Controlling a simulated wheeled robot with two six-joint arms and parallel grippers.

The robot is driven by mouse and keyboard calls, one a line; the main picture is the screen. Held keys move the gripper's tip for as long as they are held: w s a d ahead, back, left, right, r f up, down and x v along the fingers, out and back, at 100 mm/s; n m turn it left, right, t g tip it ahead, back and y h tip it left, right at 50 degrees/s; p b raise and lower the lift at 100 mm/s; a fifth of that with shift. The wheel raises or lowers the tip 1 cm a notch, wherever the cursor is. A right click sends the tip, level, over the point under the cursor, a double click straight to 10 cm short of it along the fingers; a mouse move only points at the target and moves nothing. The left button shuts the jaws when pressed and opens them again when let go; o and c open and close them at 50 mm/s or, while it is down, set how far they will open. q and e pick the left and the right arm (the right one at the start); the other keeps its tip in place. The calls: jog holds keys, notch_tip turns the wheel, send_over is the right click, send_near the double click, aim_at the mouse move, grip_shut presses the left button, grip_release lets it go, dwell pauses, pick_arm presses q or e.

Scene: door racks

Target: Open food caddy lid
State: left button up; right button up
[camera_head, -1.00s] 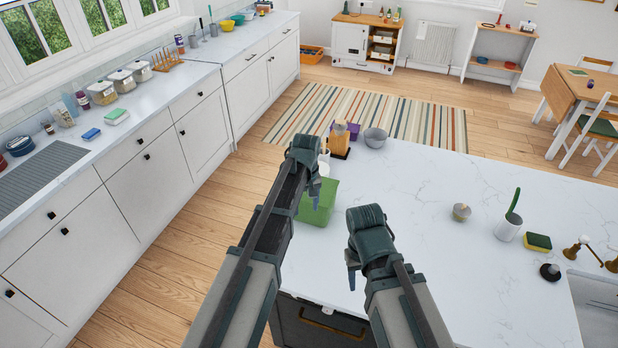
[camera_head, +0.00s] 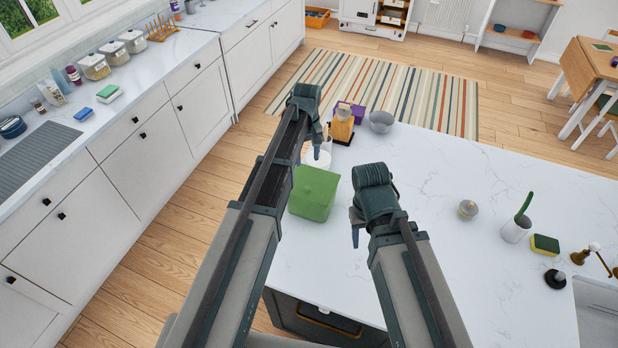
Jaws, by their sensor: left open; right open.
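The food caddy (camera_head: 314,194) is a green box on the near left part of the white marble island. Its green top looks closed. My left gripper (camera_head: 318,148) is above and behind the caddy, pointing down in front of a white container, apart from the caddy as far as I can see. My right gripper (camera_head: 356,232) is to the right of the caddy, over bare countertop, apart from it. Both grippers are open and empty. The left arm passes close to the caddy's left side.
Behind the caddy stand a white container (camera_head: 318,160), a wooden block (camera_head: 342,126), a purple box (camera_head: 356,112) and a grey bowl (camera_head: 381,122). A small jar (camera_head: 467,209), a white pot (camera_head: 516,230) and a sponge (camera_head: 545,245) stand right. The island's middle is clear.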

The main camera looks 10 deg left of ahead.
aim_at(307, 187)
pick_arm(q)
notch_tip(307, 187, down, 14)
jog(key=b, duration=1.4)
jog(key=shift+s+r, duration=0.1)
jog(key=shift+s, duration=0.05)
jog(key=shift+r, duration=0.1)
grip_shut()
dwell(0.7)
